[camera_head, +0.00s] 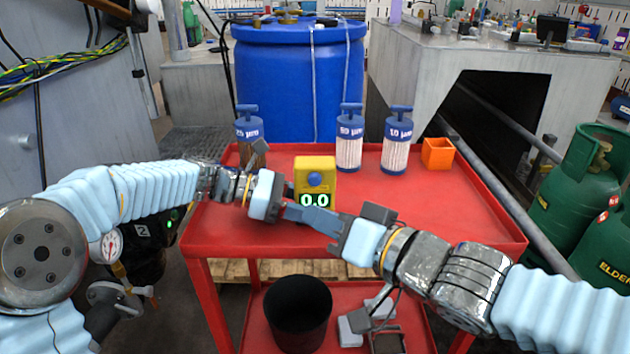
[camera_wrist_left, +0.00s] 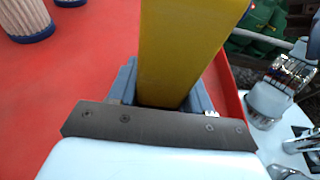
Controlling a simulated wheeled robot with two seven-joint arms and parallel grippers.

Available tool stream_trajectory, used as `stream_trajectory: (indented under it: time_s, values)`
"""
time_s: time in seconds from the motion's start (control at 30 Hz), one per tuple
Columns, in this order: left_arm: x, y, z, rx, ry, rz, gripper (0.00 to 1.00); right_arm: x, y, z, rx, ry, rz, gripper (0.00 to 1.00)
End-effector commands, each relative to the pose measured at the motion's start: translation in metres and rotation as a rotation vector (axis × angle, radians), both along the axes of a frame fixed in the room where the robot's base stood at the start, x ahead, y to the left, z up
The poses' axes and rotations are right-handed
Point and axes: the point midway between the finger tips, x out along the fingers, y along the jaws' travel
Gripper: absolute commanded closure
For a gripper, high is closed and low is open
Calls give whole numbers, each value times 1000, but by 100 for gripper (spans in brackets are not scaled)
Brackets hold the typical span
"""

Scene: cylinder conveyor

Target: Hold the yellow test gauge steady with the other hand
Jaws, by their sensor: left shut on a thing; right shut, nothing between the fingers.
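The yellow test gauge (camera_head: 326,165) stands upright on the red cart top and shows 0.0, with a round blue button on its front. My left gripper (camera_head: 287,190) reaches it from the left and is shut on it. In the left wrist view the yellow body (camera_wrist_left: 185,45) sits between the fingers of the left gripper (camera_wrist_left: 160,90). My right gripper (camera_head: 288,211) is shut and empty, its fingers crossing just below the gauge's display. I cannot tell whether they touch the gauge. The left fingertips are partly hidden in the head view.
The red cart (camera_head: 440,210) carries several blue-topped cylinders, among them one in the middle (camera_head: 349,150) and one to its right (camera_head: 397,150). An orange open box (camera_head: 438,153) stands at the right. A black bin (camera_head: 298,315) is on the lower shelf. The cart's right side is clear.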

Motion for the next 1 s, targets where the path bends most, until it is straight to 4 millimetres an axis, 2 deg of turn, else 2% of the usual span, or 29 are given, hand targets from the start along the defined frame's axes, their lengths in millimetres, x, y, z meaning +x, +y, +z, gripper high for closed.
stream_trajectory:
  time_s: [0.3, 0.33, 0.5, 0.83, 1.0]
  values:
    - [0, 0, 0, 0, 0, 1, 87, 0, 0, 0, 0, 0, 0, 100]
    - [0, 0, 0, 0, 0, 1, 48, 0, 0, 0, 0, 0, 0, 100]
    - [0, 0, 0, 0, 0, 1, 22, 0, 0, 0, 0, 0, 0, 100]
    - [0, 3, 1, 0, 0, 1, 21, 0, 0, 0, 0, 0, 0, 100]
    - [1, 27, 9, -1, -2, 4, 21, 0, 0, 0, 0, 0, 0, 100]
